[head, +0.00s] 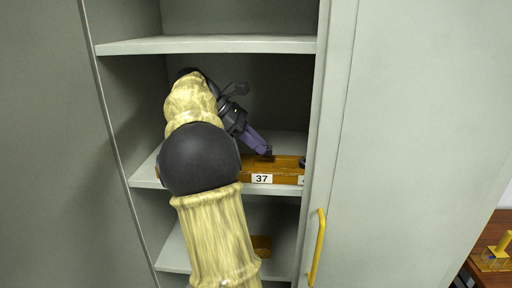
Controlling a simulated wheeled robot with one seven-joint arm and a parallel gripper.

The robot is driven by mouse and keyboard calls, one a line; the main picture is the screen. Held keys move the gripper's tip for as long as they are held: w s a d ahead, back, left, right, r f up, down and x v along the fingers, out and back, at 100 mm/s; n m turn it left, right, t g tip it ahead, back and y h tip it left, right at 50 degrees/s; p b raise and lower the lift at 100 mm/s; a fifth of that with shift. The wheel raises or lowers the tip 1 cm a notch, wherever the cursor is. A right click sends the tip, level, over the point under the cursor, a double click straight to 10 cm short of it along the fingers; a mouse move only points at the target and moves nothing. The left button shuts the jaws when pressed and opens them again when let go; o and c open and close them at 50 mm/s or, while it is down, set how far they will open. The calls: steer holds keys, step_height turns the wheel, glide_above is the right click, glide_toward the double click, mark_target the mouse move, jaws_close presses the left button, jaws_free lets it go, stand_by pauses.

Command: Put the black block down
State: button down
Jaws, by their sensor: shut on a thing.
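My gripper (263,148) reaches into the open cabinet, with its purple fingers pointing down and to the right. It is shut on the black block (268,156), a small dark piece at the fingertips. The block is just above or at the top of a wooden holder (285,178) labelled 37 on the middle shelf. I cannot tell whether the block touches the holder. My arm hides the left part of the shelf and most of the holder's left end.
The middle shelf (146,172) lies under an upper shelf (205,45). A wooden piece (261,245) sits on the lower shelf. The cabinet's right side is close to the holder. A yellow handle (317,248) stands out at the front right. A table (490,250) is at far right.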

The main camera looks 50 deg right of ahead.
steer(key=shift+f, duration=0.65)
steer(key=shift+f, duration=0.1)
steer(key=shift+f+b, duration=0.3)
steer(key=shift+b, duration=0.15)
steer(key=shift+f, duration=0.2)
steer(key=c, duration=1.2)
jaws_free()
steer(key=shift+r, duration=0.1)
